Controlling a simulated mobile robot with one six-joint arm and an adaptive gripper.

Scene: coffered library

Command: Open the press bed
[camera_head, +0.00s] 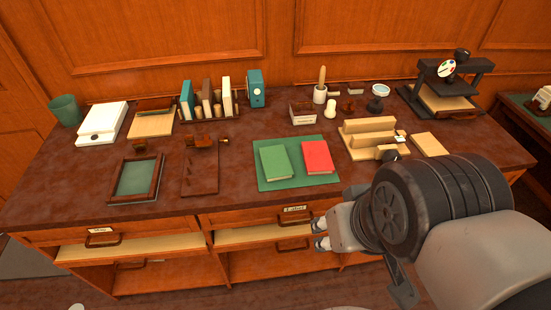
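A black press (424,71) stands at the back right of the desk, with a round white dial (446,69) at its front. Its pale wooden press bed (440,103) lies low between the posts, with a dark reddish handle (463,115) at its front edge. The bed appears to sit inside the frame; how far it is pushed in is hard to tell. My gripper (318,234) is in front of the desk, by the drawer fronts, well to the left of and nearer than the press. Its two fingertips are apart with nothing between them.
A green mat (292,184) with a green book (276,162) and a red book (317,157) lies mid-desk. A wooden stepped stand (366,126) and a pale block (430,145) sit before the press. Two drawers (130,247) (250,235) stand partly open at the front.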

